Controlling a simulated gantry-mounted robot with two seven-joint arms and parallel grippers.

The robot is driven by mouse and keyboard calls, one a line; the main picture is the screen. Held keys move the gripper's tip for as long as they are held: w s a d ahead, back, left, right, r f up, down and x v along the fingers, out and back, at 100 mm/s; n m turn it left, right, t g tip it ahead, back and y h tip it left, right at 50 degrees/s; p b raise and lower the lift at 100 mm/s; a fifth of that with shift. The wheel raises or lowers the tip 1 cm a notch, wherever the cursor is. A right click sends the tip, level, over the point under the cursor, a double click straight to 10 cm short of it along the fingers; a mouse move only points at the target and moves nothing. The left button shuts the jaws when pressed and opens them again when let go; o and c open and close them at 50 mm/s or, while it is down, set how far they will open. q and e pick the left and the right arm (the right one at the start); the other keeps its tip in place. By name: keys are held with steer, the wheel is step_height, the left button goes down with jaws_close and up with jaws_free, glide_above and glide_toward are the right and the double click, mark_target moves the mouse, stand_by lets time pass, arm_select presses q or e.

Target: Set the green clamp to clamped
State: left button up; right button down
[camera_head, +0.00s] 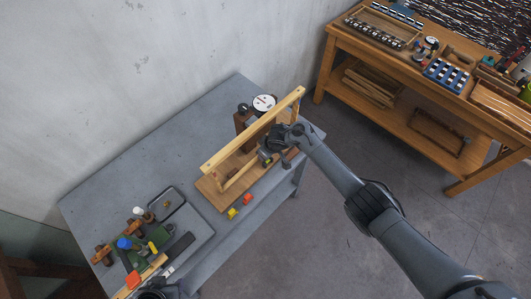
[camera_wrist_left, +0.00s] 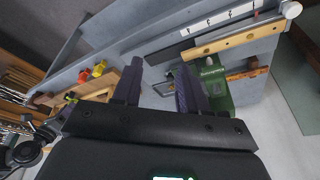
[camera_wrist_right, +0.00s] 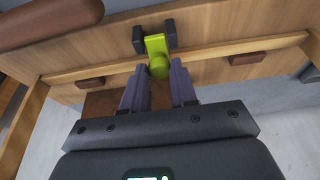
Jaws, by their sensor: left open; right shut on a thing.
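The green clamp (camera_wrist_right: 156,46) sits on the wooden fixture, with a dark block on each side of its upper part. Its rounded lower end lies between the fingertips of my right gripper (camera_wrist_right: 159,76), which is shut on it. In the head view the right gripper (camera_head: 284,142) is at the near side of the wooden frame (camera_head: 248,132), and only a bit of green clamp (camera_head: 266,161) shows beside it. My left gripper (camera_wrist_left: 158,82) is open with nothing between its fingers. In the head view it is mostly cut off at the bottom edge.
An orange piece (camera_head: 233,213) and a yellow piece (camera_head: 247,200) lie at the near edge of the wooden base. A round gauge (camera_head: 264,103) stands behind the frame. A wooden workbench (camera_head: 425,90) is at the right.

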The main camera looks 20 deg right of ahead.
steer(key=c, duration=1.2)
jaws_free()
steer(key=p+v, duration=0.4)
steer(key=v, duration=0.6)
steer(key=shift+s+d+r, duration=0.1)
steer(key=shift+s+r, duration=0.05)
steer(key=shift+r, duration=0.2)
